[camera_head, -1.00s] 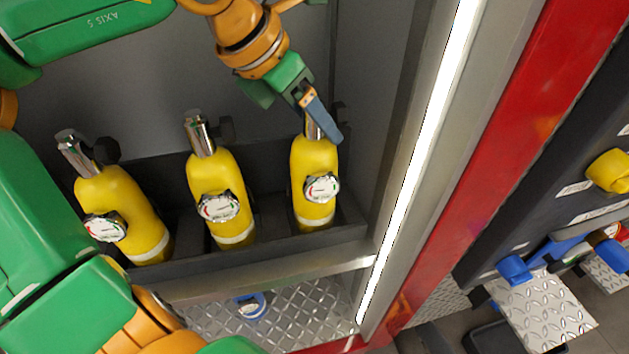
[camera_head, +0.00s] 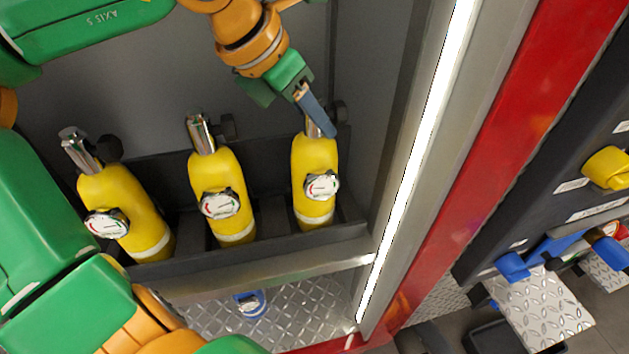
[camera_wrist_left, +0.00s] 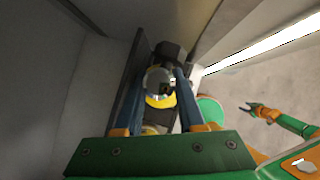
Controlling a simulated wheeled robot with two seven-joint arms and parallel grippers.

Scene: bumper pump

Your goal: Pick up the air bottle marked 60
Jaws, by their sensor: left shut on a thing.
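Three yellow air bottles with silver valve tops and round gauges stand in a dark rack: the left bottle (camera_head: 130,212), the middle bottle (camera_head: 222,178) and the right bottle (camera_head: 315,158). I cannot read a 60 on any of them. My left gripper (camera_head: 320,124) reaches down from above and is shut on the valve top of the right bottle, which stands in the rack. In the left wrist view the blue fingers (camera_wrist_left: 158,85) are on either side of the silver top (camera_wrist_left: 157,79). My right gripper (camera_wrist_left: 258,109) shows small there, empty, its fingers apart.
The dark rack (camera_head: 270,259) has a front wall below the bottles. A grey cabinet wall stands behind. A bright light strip (camera_head: 418,150) and a red post (camera_head: 500,170) bound the right side, close to the right bottle.

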